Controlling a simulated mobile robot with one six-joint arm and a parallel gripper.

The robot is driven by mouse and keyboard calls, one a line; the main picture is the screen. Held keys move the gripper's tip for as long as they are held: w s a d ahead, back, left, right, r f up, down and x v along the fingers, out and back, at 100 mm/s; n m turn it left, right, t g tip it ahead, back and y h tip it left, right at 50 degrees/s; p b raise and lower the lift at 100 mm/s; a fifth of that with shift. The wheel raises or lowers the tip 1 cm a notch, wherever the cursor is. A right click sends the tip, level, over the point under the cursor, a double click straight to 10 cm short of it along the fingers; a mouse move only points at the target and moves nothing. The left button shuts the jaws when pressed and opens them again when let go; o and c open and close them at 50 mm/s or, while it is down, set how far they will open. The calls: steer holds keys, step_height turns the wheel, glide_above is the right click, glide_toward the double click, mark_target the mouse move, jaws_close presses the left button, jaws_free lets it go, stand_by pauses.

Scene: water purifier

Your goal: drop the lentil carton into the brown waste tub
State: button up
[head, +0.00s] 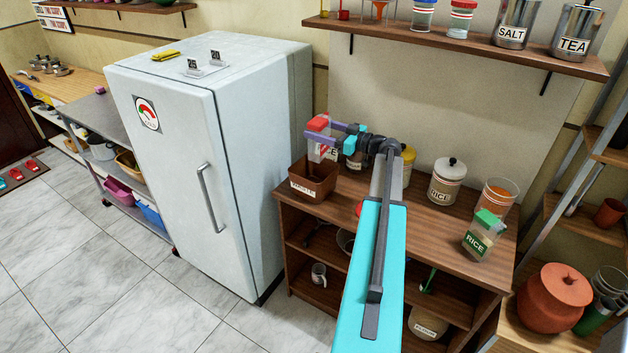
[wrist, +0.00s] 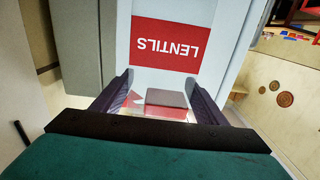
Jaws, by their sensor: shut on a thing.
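The lentil carton (head: 317,148) has a red cap and a pale body with a red mark. My gripper (head: 322,132) is shut on it near its top. In the wrist view the carton's red LENTILS label (wrist: 166,45) reads upside down beyond the fingers, and the gripper (wrist: 160,90) has a finger on each side of the carton. The brown waste tub (head: 314,185) stands at the left end of the wooden counter. The carton appears upright above the tub's opening. Whether its lower end is inside the rim is hard to tell.
A white fridge (head: 190,150) stands just left of the counter (head: 430,215). A rice jar (head: 447,182), a green-topped rice carton (head: 484,235) and an orange-filled container (head: 496,197) are on the counter's right. A wall shelf (head: 455,45) hangs above. Jars behind my wrist are partly hidden.

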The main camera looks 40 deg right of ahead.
mark_target(325, 147)
steer(key=shift+f, duration=0.2)
steer(key=shift+f+b, duration=2.8)
steer(key=shift+b, duration=0.05)
steer(key=o, duration=1.3)
steer(key=shift+c, duration=0.2)
steer(key=shift+s, duration=0.1)
steer(key=b+v, duration=0.3)
steer(key=v, duration=1)
steer(key=shift+s, duration=0.25)
steer(key=shift+d, duration=0.15)
